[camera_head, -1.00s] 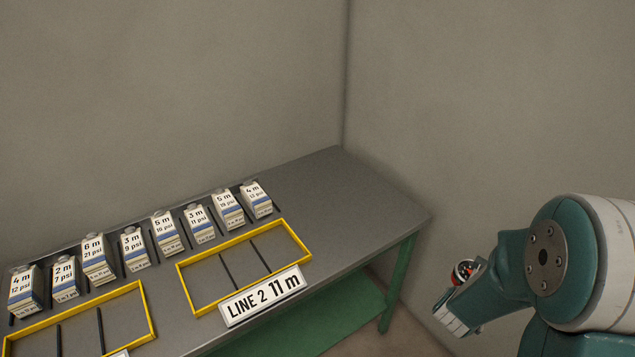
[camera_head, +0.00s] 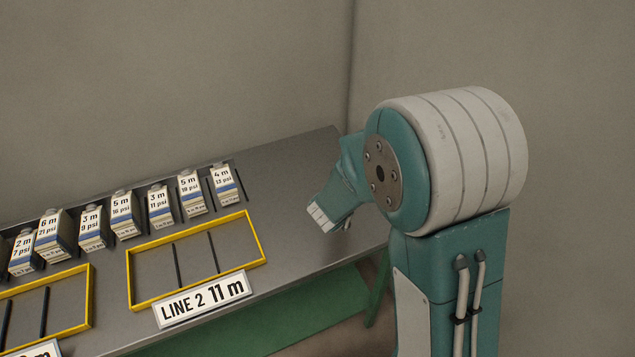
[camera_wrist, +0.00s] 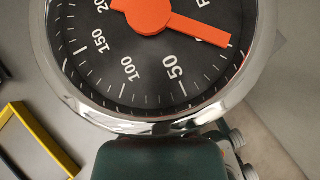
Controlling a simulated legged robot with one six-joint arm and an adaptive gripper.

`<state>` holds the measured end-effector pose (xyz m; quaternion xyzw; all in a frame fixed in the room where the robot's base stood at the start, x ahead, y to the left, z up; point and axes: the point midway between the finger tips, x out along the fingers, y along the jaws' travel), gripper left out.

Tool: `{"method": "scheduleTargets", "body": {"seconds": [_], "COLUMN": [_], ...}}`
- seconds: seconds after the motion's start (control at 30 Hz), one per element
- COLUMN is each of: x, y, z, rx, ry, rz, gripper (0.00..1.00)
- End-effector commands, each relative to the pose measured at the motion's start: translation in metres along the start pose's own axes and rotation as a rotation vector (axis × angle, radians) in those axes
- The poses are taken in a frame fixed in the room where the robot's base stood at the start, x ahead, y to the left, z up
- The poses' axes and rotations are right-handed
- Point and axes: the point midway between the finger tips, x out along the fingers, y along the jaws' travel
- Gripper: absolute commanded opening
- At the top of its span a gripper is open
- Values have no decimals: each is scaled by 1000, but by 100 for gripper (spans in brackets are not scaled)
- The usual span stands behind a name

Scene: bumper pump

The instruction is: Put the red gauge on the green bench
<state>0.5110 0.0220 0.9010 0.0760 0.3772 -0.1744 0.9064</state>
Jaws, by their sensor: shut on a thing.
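The gauge (camera_wrist: 110,65) fills the upper part of the wrist view. It has a black dial, a chrome rim and a thick red-orange needle, and my gripper (camera_head: 328,214) is shut on it. In the head view the gauge is mostly hidden behind my gripper. The bench (camera_head: 308,175) has a grey top and green legs, with a green shelf below. My gripper shows over the bench's right end in the head view; how high it is above the top I cannot tell.
Several labelled cartons (camera_head: 190,195) stand in a row along the bench's back. Yellow frames (camera_head: 130,290) with dark dividers lie in front, and a sign (camera_head: 203,298) reads "LINE 2 11 m". The right end of the top is bare. Walls stand behind.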

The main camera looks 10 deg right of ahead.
Motion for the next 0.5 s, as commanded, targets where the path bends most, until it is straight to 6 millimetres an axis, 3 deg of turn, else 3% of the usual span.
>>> {"method": "scheduleTargets", "body": {"seconds": [0.3,0.5], "x": [-42,-55], "y": [52,64], "z": [19,21], "rx": [50,66], "ry": [-6,0], "rz": [-47,-60], "gripper": [0,0]}}
